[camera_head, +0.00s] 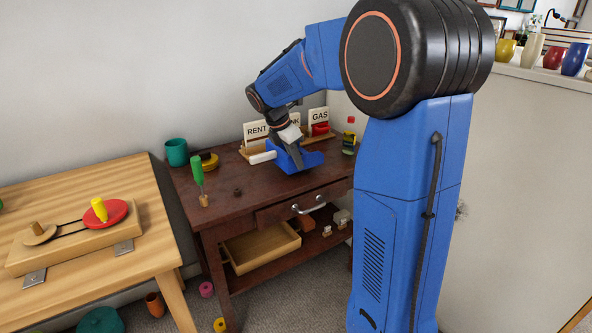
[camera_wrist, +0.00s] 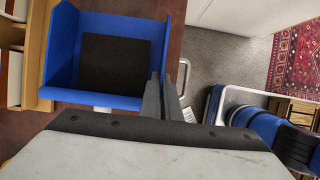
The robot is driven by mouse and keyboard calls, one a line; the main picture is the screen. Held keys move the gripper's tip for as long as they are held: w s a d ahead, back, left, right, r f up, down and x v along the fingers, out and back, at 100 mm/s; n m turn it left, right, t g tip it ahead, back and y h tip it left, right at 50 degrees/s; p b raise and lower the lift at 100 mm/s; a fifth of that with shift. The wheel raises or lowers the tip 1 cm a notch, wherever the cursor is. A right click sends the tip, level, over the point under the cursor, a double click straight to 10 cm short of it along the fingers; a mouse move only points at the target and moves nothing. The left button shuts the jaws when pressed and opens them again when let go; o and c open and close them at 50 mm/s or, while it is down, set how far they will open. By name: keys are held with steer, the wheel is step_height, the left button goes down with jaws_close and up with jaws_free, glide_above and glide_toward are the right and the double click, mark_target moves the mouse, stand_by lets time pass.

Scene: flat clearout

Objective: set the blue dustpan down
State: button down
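The blue dustpan (camera_head: 307,160) is at the back right of the dark wooden table (camera_head: 225,213), in front of the card rack. It is low over or on the tabletop; I cannot tell whether it touches. In the wrist view the dustpan (camera_wrist: 110,22) shows a dark panel inside its blue walls. My gripper (camera_head: 287,143) comes down from above, and its fingers (camera_wrist: 165,82) are close together on the dustpan's right wall in the wrist view. A white piece like a handle (camera_head: 263,157) sticks out to the left.
Behind the dustpan stands a wooden rack with a RENT card (camera_head: 256,131) and a GAS card (camera_head: 319,118). A red-capped bottle (camera_head: 349,138) stands right. The tabletop's front middle is mostly clear.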

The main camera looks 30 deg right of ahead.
steer(key=shift+f, duration=1.75)
steer(key=shift+f, duration=0.15)
steer(key=c, duration=2)
jaws_free()
steer(key=v, duration=1.2)
steer(key=s+a+f+m+t+y, duration=0.1)
steer(key=s+a+f+m, duration=0.2)
steer(key=s+m, duration=0.3)
steer(key=s+a+f+m+t+y, duration=0.2)
steer(key=s+m, duration=0.4)
steer(key=s, duration=0.9)
steer(key=s+a+f+m+t+y, duration=0.1)
steer(key=s+a+f+m, duration=0.3)
steer(key=s, duration=0.7)
steer(key=shift+s+a+f+m+t, duration=0.2)
steer(key=shift+s+a+m+t, duration=0.15)
steer(key=shift+m, duration=0.85)
